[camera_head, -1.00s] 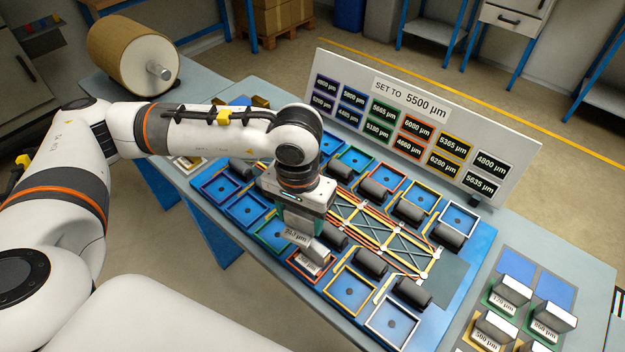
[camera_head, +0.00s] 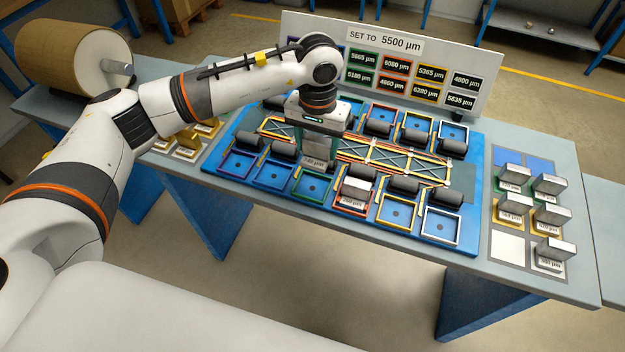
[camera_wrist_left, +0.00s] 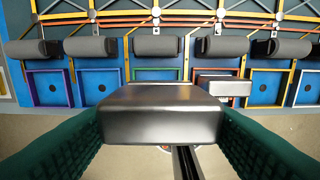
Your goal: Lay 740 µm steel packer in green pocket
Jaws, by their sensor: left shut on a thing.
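My left gripper (camera_head: 314,160) is shut on a steel packer (camera_wrist_left: 162,112), a grey metal block. Its white label (camera_head: 314,165) is too small to read surely in the head view. The gripper points down and holds the packer over the back part of the front-row green pocket (camera_head: 311,196). That pocket looks empty where it shows. In the left wrist view the held packer hides most of the green pocket (camera_wrist_left: 145,75). Whether the packer touches the pocket I cannot tell. My right gripper is not in view.
Another labelled packer (camera_head: 357,189) stands in the red pocket just right of the green one. Dark rollers (camera_head: 404,185) line the pockets' back side. Several packers (camera_head: 515,205) stand on a rack at the right. A sign board (camera_head: 390,65) rises behind.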

